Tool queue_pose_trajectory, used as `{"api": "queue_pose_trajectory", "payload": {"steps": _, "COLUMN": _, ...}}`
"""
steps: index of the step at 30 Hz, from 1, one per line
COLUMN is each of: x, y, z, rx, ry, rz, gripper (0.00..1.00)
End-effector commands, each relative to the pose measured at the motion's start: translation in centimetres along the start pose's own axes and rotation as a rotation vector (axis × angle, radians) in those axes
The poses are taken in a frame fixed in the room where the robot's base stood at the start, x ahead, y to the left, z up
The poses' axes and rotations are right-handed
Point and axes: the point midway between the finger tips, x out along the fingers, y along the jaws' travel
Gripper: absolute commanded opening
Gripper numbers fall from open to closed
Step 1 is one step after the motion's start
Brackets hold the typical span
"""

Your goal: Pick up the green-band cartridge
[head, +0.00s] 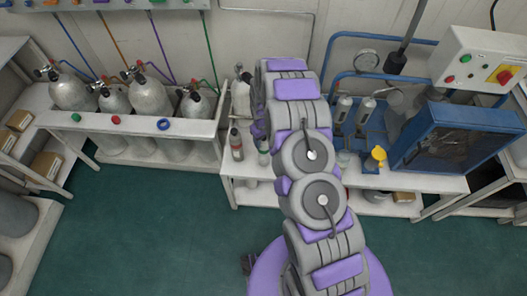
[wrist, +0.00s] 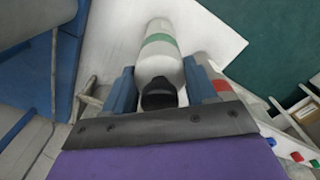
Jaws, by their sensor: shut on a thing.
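The green-band cartridge (wrist: 157,64) is pale grey with a green band and a black cap. In the wrist view it sits between the two blue-grey fingers of my gripper (wrist: 158,78), which is shut on it, with the cap toward the palm. I cannot tell whether its base touches the white bench (wrist: 105,45). In the head view a small part of the cartridge (head: 263,157) shows beside my arm, which hides most of it and the gripper. A red-band cartridge (head: 236,146) stands just to its left; its red band also shows beside the right finger in the wrist view (wrist: 221,86).
Grey gas cylinders (head: 149,92) stand in a white rack at left. Right of my arm are upright cylinders (head: 342,108), a yellow funnel-like piece (head: 378,155), a blue-framed cabinet (head: 455,140) and a control box (head: 485,62). The green floor (head: 150,230) in front is clear.

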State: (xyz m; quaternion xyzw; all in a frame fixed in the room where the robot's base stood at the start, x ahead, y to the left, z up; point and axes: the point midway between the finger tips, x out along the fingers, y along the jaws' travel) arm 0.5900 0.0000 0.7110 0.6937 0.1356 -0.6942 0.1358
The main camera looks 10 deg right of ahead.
Motion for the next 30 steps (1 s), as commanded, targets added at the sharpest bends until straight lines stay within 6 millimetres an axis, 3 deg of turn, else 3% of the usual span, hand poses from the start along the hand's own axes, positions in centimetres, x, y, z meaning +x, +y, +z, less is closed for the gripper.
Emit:
{"api": "queue_pose_trajectory", "payload": {"steps": 8, "x": 0.0, "y": 0.0, "z": 0.0, "rx": 0.0, "ry": 0.0, "rz": 0.0, "gripper": 0.0}}
{"api": "queue_pose_trajectory", "payload": {"steps": 20, "x": -0.2, "y": 0.0, "z": 0.0, "rx": 0.0, "ry": 0.0, "rz": 0.0, "gripper": 0.0}}
{"api": "queue_pose_trajectory", "payload": {"steps": 30, "x": -2.6, "y": 0.0, "z": 0.1, "rx": 0.001, "ry": -0.001, "rz": 0.0, "gripper": 0.0}}
